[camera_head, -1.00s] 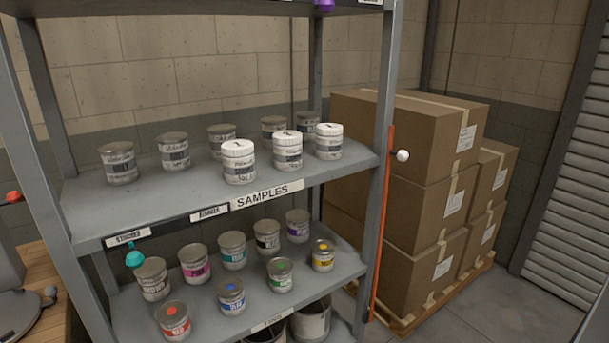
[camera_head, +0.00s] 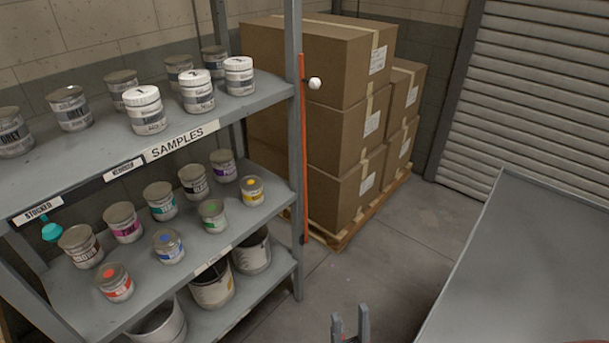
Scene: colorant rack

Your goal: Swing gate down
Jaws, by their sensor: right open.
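The gate is a thin orange-red bar (camera_head: 304,150) standing upright along the right front post of the rack. A white round knob (camera_head: 315,84) sticks out near its top. My right gripper (camera_head: 350,318) shows at the bottom edge, its two grey fingers pointing up and apart, with nothing between them. It is below and to the right of the bar, not touching it. My left gripper is out of view.
The grey rack (camera_head: 232,115) holds several cans and white-lidded jars, with buckets on the bottom shelf. Stacked cardboard boxes (camera_head: 340,120) stand on a pallet behind the bar. A grey tabletop (camera_head: 530,270) fills the lower right. Floor between rack and table is clear.

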